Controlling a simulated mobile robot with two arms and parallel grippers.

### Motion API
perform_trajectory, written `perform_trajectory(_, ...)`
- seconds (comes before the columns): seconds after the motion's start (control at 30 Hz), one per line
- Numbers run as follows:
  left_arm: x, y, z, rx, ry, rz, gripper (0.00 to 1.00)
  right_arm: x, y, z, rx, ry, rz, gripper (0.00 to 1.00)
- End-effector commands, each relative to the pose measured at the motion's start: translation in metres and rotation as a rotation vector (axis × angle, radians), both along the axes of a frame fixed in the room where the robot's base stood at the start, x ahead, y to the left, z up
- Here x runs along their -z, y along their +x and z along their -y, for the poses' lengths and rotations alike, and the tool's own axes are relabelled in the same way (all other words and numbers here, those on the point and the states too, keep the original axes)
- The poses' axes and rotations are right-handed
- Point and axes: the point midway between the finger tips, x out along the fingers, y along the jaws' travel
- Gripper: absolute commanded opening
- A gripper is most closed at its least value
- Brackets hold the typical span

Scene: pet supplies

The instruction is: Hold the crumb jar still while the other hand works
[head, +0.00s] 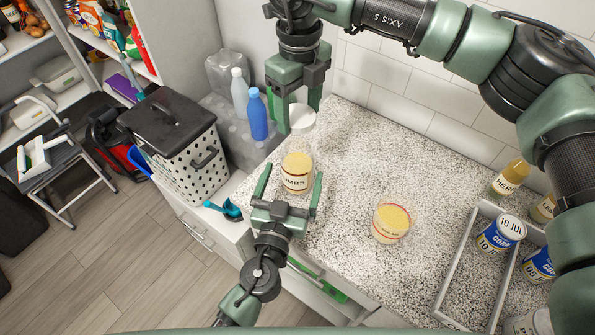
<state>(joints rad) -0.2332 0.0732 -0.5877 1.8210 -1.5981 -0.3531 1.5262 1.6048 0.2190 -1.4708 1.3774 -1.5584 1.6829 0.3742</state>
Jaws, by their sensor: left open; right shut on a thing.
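The crumb jar (297,172) is clear, with yellow crumbs inside and a partly readable label. It stands upright on the speckled counter near its left edge. My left gripper (292,174) is open, with one finger on each side of the jar; whether either finger touches the glass is unclear. My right gripper (299,108) comes from above and is shut on the white lid (302,117) at the jar's top. I cannot tell whether the lid is seated or just above the rim. A clear cup of yellow crumbs (392,222) stands to the right.
A grey tray (452,262) with labelled cans (501,234) is at the right. A yellow-capped bottle (510,178) stands behind it. Blue (257,118) and white bottles (240,92) and a dotted bin (183,150) are to the left. The counter behind the cup is clear.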

Motion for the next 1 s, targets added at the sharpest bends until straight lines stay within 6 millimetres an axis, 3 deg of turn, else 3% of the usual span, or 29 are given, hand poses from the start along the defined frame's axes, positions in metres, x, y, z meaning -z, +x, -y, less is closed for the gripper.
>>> perform_trajectory(0.1, -0.001, 0.022, 0.005, -0.001, -0.001, 0.002, 0.95, 0.0, 0.0, 0.0, 0.0, 0.0, 0.0, 0.25)
perform_trajectory(0.3, 0.0, 0.044, 0.011, 0.0, 0.001, 0.001, 0.95, 0.0, 0.0, 0.0, 0.0, 0.0, 0.0, 0.25)
perform_trajectory(0.73, 0.0, 0.051, 0.012, 0.0, 0.0, -0.001, 0.95, 0.0, 0.0, 0.0, 0.0, 0.0, 0.0, 0.25)
perform_trajectory(1.0, 0.0, 0.051, 0.012, 0.0, 0.0, -0.001, 0.2, 0.0, 0.0, 0.0, 0.0, 0.0, 0.0, 0.25)
